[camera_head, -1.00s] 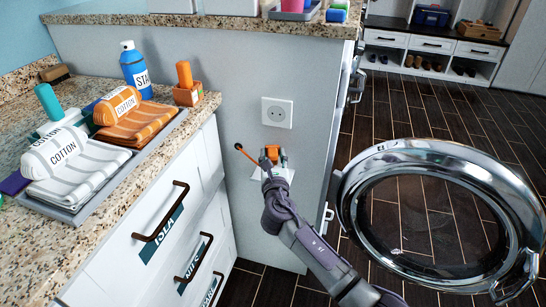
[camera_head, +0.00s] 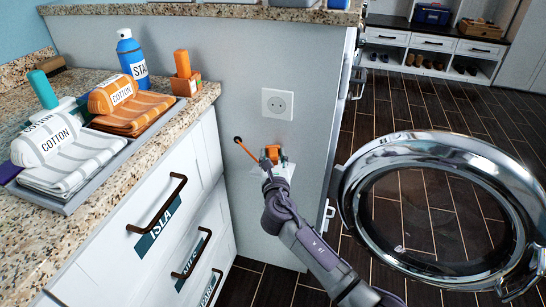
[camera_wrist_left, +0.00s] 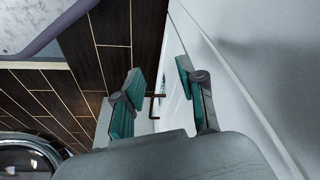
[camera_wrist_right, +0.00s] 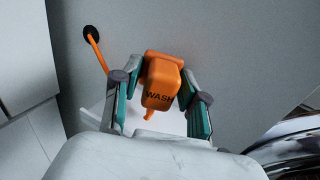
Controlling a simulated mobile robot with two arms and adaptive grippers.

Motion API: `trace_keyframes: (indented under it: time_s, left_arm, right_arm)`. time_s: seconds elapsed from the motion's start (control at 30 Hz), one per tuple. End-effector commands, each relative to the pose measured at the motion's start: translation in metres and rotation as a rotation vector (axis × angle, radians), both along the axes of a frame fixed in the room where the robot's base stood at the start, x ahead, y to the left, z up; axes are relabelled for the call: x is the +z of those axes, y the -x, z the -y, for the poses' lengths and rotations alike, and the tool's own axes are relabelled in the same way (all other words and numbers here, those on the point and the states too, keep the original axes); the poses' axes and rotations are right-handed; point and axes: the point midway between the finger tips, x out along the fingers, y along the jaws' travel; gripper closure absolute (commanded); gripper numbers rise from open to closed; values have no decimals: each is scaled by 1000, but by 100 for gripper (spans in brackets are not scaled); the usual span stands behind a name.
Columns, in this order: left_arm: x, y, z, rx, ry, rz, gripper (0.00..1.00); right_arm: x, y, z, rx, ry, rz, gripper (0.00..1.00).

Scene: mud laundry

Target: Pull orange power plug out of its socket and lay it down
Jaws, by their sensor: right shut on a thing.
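The orange plug (camera_wrist_right: 162,75), marked WASH, is between the fingers of my right gripper (camera_wrist_right: 160,92), which is shut on it. The plug also shows in the head view (camera_head: 271,152). The white wall socket (camera_head: 277,104) is empty, and the plug is apart from it, lower down in front of the grey panel. An orange cord (camera_wrist_right: 98,54) comes from a dark hole in the panel; part of its run is hidden. My left gripper (camera_wrist_left: 158,95) shows only in the left wrist view, with its fingers apart and nothing between them.
The granite counter (camera_head: 200,106) at left holds a tray (camera_head: 72,205) with towels, a blue spray can (camera_head: 131,60) and an orange-handled item in a holder. White drawers (camera_head: 150,200) stand below. A round chrome door (camera_head: 358,215) stands open at right. A white plate-like surface lies behind the plug.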

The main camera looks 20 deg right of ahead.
Motion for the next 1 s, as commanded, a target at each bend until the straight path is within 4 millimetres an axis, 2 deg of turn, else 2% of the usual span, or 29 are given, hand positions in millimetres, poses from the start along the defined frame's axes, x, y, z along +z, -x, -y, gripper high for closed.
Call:
trace_keyframes:
  time_s: [0.5, 0.97, 1.0]
  left_arm:
    - [44, 3, -2, 3, 1, 23, 60]
    - [51, 4, -2, 4, 1, 26, 60]
    - [51, 4, -2, 4, 1, 26, 60]
  right_arm:
    - [-18, 0, 0, 0, 0, 1, 100]
    - [-19, 0, 0, 0, 0, 2, 100]
    - [-19, 0, 0, 0, 0, 2, 51]
